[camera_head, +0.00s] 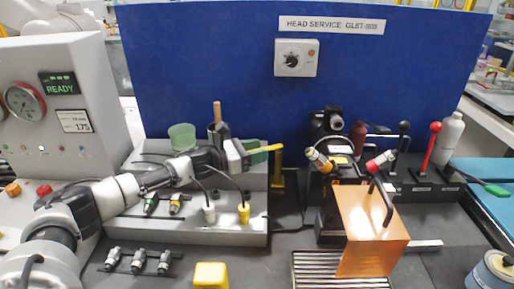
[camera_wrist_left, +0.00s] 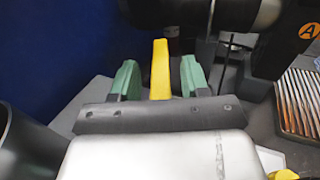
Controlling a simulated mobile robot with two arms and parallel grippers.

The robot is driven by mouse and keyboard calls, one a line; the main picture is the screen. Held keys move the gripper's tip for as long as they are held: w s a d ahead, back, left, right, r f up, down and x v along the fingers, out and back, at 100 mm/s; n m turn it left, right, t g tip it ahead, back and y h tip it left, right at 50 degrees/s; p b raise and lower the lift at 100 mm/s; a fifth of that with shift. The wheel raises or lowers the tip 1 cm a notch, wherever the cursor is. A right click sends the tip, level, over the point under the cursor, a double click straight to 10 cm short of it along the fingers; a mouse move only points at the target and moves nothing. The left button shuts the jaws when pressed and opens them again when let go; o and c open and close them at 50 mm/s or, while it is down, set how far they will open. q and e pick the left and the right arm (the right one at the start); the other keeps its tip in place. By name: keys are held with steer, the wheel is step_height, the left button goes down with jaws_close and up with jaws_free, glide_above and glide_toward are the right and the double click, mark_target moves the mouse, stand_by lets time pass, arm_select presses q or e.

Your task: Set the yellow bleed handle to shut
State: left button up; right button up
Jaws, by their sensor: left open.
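In the left wrist view the yellow handle (camera_wrist_left: 160,70) stands out between the two green fingers, with a gap on each side. My left gripper (camera_head: 256,150) is open around the handle; it also shows in the left wrist view (camera_wrist_left: 158,64). The handle's pivot is hard to make out. My right gripper is not in view.
A copper-coloured box (camera_head: 372,235) with a black handle stands at right, by a ribbed grate (camera_head: 320,270). A black fixture (camera_head: 333,130) with orange and red-tipped parts is right of the handle. A grey block (camera_head: 200,232) with connectors lies below my left arm.

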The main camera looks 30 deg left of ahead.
arm_select(q)
jaws_close()
stand_by(0.3)
steer(key=shift+d, duration=0.15)
